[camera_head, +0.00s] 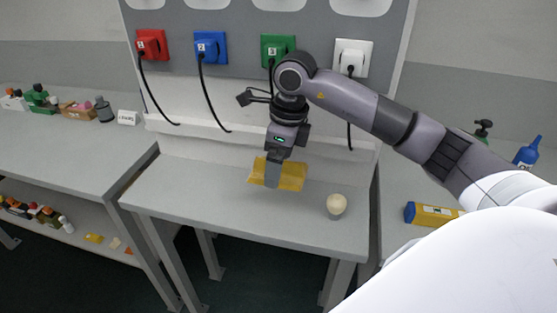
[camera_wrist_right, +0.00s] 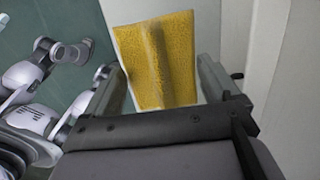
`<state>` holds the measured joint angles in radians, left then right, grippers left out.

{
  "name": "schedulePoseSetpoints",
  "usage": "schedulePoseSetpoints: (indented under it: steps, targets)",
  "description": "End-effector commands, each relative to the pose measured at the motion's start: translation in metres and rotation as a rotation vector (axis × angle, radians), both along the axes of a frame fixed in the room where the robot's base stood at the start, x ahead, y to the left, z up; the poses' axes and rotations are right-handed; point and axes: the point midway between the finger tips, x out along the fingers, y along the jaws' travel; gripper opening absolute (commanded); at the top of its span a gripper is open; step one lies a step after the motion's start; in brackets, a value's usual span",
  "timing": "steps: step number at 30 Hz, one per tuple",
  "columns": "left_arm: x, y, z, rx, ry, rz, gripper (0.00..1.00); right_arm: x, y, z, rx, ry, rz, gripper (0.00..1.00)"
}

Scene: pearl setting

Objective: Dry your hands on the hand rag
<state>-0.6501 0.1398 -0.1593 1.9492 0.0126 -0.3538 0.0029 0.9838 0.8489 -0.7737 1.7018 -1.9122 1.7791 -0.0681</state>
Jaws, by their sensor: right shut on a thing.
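The hand rag is a yellow cloth (camera_head: 293,177) above the middle grey table in the head view. It also fills the upper middle of the right wrist view (camera_wrist_right: 178,60), with a raised fold down its centre. My right gripper (camera_head: 272,178) points down and is shut on the rag, with cloth showing on both sides of the fingers. In the head view I cannot tell whether the rag's lower edge touches the tabletop. My left gripper does not show in the head view.
A small cream ball on a stand (camera_head: 337,206) is right of the rag. Red (camera_head: 152,45), blue (camera_head: 211,47), green (camera_head: 277,47) and white (camera_head: 352,57) plugs with black cables are on the panel behind. A yellow box (camera_head: 432,214) lies right. The table's front left is clear.

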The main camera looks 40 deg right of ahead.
Motion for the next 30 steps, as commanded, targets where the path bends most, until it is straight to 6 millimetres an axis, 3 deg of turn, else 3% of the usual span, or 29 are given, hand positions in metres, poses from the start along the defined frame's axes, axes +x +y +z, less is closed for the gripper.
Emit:
schedulePoseSetpoints:
  steps: [15, 30]
  targets:
    - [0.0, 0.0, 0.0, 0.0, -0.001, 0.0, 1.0, 0.0, 0.0, -0.002, 0.0, 0.001, 0.0, 0.61]
    - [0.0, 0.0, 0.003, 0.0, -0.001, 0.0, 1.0, -0.001, 0.0, -0.07, 0.0, 0.005, -0.001, 0.61]
